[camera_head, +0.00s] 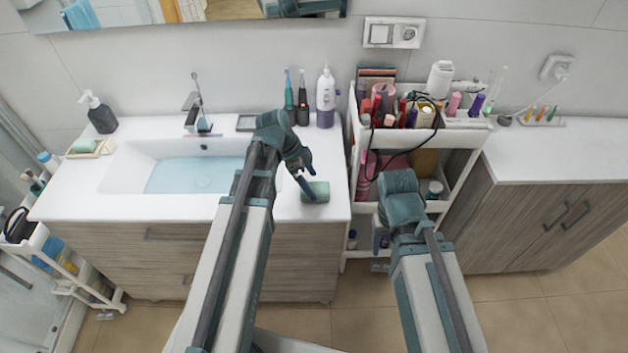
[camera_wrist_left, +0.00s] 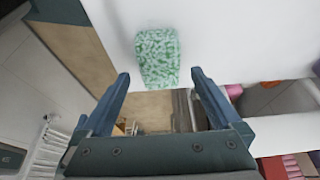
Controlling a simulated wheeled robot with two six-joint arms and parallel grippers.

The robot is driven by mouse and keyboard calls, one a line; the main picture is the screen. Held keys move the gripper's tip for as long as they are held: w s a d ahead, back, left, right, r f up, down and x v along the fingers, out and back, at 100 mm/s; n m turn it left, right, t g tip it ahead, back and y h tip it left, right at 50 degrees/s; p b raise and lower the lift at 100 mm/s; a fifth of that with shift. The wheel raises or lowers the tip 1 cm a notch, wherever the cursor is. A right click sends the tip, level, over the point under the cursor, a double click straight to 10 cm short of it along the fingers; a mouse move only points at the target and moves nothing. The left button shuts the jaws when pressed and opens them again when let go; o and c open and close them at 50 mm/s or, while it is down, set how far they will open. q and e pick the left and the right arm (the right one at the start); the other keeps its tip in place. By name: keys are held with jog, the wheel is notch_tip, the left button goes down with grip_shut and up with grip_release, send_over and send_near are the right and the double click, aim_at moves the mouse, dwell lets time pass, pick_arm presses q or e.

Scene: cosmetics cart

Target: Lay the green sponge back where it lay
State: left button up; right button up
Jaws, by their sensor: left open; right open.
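The green sponge (camera_head: 316,192) lies on the right end of the white washbasin counter (camera_head: 290,150), close to the front edge. In the left wrist view the sponge (camera_wrist_left: 158,57) shows speckled green, just beyond the fingertips. My left gripper (camera_head: 308,193) is open at the sponge's left side in the head view. In the wrist view its two fingers (camera_wrist_left: 161,76) are spread apart, with nothing held between them. My right gripper (camera_head: 381,240) hangs in front of the white cart and is open; its fingertips are small in the head view.
The basin (camera_head: 195,175) holds water left of my left arm. A purple-white bottle (camera_head: 326,98) and toothbrushes stand at the counter's back. The cart (camera_head: 465,138), full of cosmetics and a black cable, stands right of the counter. A soap dish (camera_head: 104,148) is far left.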

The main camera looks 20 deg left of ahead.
pick_arm(q)
jog(key=p+v, duration=0.7)
jog(key=v, duration=0.2)
jog(key=s+d+f+n+g+y, duration=0.1)
jog(key=s+d+n+y, duration=0.4)
jog(key=s+d+n, duration=0.6)
jog(key=s+d, duration=0.2)
jog(key=d, duration=0.1)
jog(key=shift+d+f+y, duration=0.3)
jog(key=shift+d+f, duration=0.05)
jog(key=shift+d, duration=0.05)
